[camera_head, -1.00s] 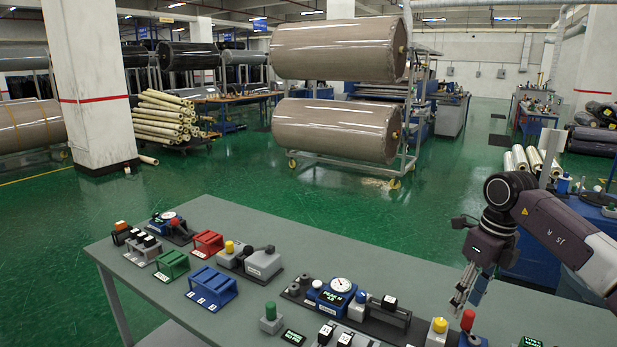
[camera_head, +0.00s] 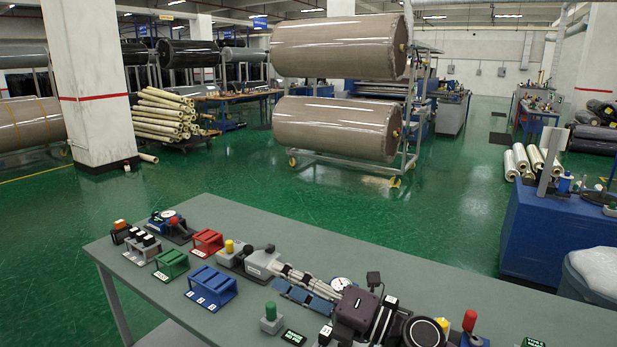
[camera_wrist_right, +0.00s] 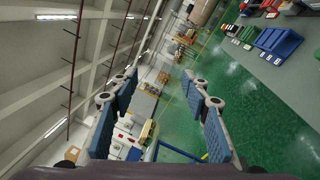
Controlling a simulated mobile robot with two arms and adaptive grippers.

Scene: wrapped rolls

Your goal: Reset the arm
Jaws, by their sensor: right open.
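My right gripper (camera_head: 284,281) shows in the head view low over the middle of the grey table (camera_head: 400,262). Its two grey fingers with blue pads point left and are apart with nothing between them. My left gripper is not in view.
A green rack (camera_head: 170,264), a red rack (camera_head: 207,241) and a green-button box (camera_head: 270,320) stand on the table. A red button (camera_head: 469,321) is right of my wrist. A blue workbench (camera_head: 540,235) stands behind the table's right end. The table's back right is clear.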

